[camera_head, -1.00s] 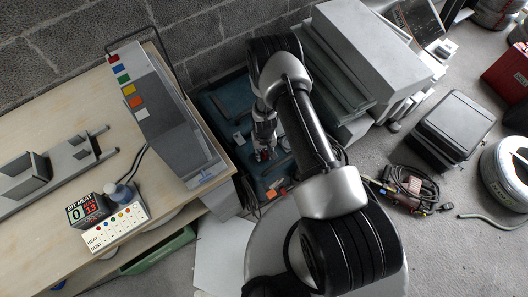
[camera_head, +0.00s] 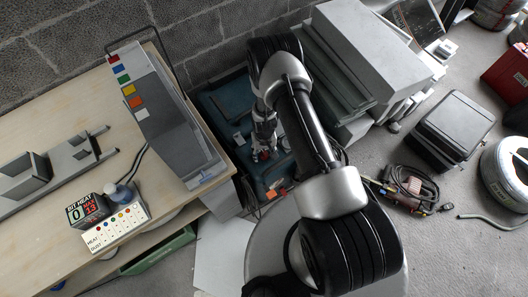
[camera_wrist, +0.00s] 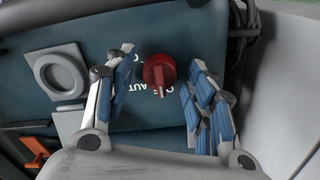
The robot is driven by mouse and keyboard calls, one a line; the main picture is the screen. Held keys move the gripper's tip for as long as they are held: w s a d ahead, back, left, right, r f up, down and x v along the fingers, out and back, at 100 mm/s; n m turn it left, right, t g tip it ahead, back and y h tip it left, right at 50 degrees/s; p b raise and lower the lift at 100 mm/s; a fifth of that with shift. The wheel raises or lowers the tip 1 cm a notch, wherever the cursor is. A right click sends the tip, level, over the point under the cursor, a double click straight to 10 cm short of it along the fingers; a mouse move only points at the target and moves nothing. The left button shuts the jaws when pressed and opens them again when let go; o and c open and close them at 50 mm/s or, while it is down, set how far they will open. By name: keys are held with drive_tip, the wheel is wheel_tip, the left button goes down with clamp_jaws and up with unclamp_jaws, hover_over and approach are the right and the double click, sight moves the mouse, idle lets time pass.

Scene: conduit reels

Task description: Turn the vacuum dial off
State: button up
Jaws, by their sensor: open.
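The vacuum dial (camera_wrist: 160,72) is a red round knob on the dark teal vacuum housing (camera_wrist: 205,35). A pale mark on the dial points down in the wrist view. White lettering is printed around it, partly hidden; "AUT" can be read. My gripper (camera_wrist: 160,62) is open, with one blue-padded finger to the left of the dial and one to its right. A gap shows on both sides, and the fingers hold nothing. In the head view my gripper (camera_head: 263,146) is over the teal housing (camera_head: 217,103), low between the bench and the grey boxes.
A round grey port (camera_wrist: 60,72) sits left of the dial, and an orange latch (camera_wrist: 32,150) lies lower left. The wooden bench (camera_head: 75,120) stands left of my arm. Stacked grey boxes (camera_head: 375,60) stand close on the right. Cables (camera_head: 410,185) lie on the floor.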

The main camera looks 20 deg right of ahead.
wheel_tip(320, 180, up, 12)
idle(0.7)
idle(0.4)
wheel_tip(320, 180, up, 30)
drive_tip(key=t, duration=0.2)
hover_over(264, 153)
drive_tip(key=s+r+t, duration=0.1)
drive_tip(key=s+r, duration=0.6)
drive_tip(key=s, duration=0.3)
drive_tip(key=s+r+t, duration=0.1)
drive_tip(key=s+r, duration=0.7)
drive_tip(key=s, duration=0.3)
drive_tip(key=shift+n+t, duration=0.3)
drive_tip(key=shift+n, duration=0.1)
drive_tip(key=shift+s+r, duration=0.1)
